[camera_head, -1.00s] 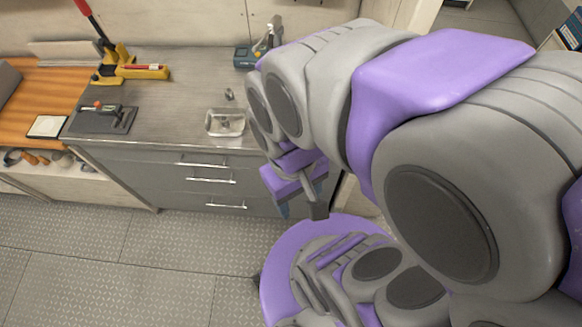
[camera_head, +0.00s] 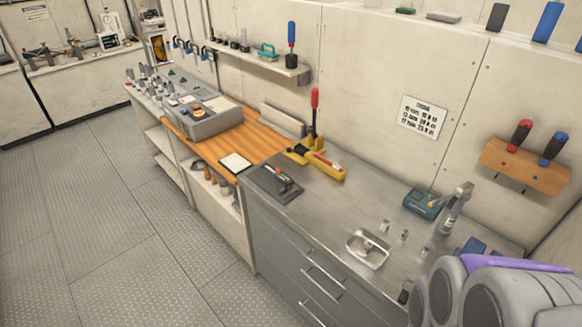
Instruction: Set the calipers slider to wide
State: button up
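A small tool with a dark body and an orange part (camera_head: 281,183) lies on a dark flat pad (camera_head: 262,189) at the left end of the steel counter. It may be the calipers, but it is too small to be sure, and I cannot make out a slider or its setting. My gripper is not in view. Only grey and purple links of my arm show at the lower right corner, well to the right of the pad.
The steel counter (camera_head: 330,205) carries a yellow tool with a red handle (camera_head: 316,150), a metal tray (camera_head: 367,249) and a blue-grey device (camera_head: 423,203). A wooden bench (camera_head: 245,143) adjoins it, with a grey case (camera_head: 200,118). The floor (camera_head: 120,220) at left is clear.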

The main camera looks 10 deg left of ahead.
aim_at(279, 176)
jog(key=i+j, duration=0.65)
jog(key=i, duration=0.15)
jog(key=k+j+u, duration=0.05)
